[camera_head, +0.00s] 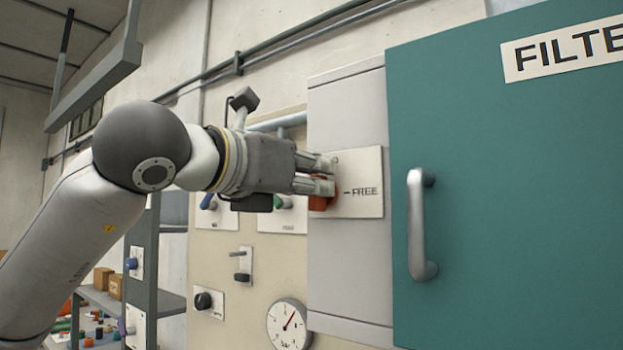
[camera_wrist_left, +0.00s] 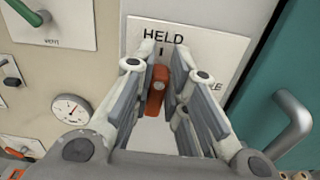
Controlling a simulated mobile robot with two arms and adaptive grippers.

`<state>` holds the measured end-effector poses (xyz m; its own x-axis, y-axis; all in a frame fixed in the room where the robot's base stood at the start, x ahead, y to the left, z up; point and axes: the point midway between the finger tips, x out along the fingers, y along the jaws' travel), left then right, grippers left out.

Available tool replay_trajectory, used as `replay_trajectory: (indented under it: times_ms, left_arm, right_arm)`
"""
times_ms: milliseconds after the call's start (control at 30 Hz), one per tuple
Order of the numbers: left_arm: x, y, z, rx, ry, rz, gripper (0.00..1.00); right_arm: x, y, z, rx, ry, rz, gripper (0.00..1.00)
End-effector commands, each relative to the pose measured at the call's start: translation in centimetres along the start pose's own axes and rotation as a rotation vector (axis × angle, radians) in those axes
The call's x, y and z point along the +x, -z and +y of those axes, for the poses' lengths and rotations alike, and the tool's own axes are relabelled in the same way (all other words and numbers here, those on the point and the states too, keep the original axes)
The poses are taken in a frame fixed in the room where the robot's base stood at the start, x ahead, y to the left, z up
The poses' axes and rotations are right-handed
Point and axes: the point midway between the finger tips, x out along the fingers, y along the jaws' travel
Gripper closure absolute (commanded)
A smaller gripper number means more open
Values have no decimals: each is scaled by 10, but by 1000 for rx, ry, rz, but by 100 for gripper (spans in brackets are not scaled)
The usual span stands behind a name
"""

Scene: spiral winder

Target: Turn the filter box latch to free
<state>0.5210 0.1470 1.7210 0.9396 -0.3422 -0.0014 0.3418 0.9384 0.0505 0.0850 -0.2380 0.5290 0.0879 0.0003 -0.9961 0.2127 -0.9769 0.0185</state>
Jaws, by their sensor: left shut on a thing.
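The latch is an orange-red handle (camera_head: 323,201) on a pale plate (camera_head: 362,182) marked FREE at its right side. The plate is on the grey panel left of the teal filter box door. In the left wrist view the latch (camera_wrist_left: 156,91) points up towards the HELD mark (camera_wrist_left: 164,38). My left gripper (camera_head: 322,174) reaches in from the left and is shut on the latch, with its fingers (camera_wrist_left: 161,78) on either side of it. The fingers hide part of the latch and plate. My right gripper is not in view.
The teal filter box door (camera_head: 500,200) with a metal handle (camera_head: 421,225) stands just right of the plate. Left of it, a beige panel carries a dial gauge (camera_head: 288,325), a black knob (camera_head: 205,301) and other controls. Shelves (camera_head: 100,302) with small parts stand at the lower left.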

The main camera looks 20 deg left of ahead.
Motion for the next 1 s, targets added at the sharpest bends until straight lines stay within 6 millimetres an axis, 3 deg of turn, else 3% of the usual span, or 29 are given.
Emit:
replay_trajectory:
  times_ms: [500,1000]
  left_arm:
    - [0,4,-10,409,0,-1,100]
    - [0,8,-18,885,0,-2,100]
  right_arm:
    - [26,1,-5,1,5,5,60]
    - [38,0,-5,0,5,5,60]
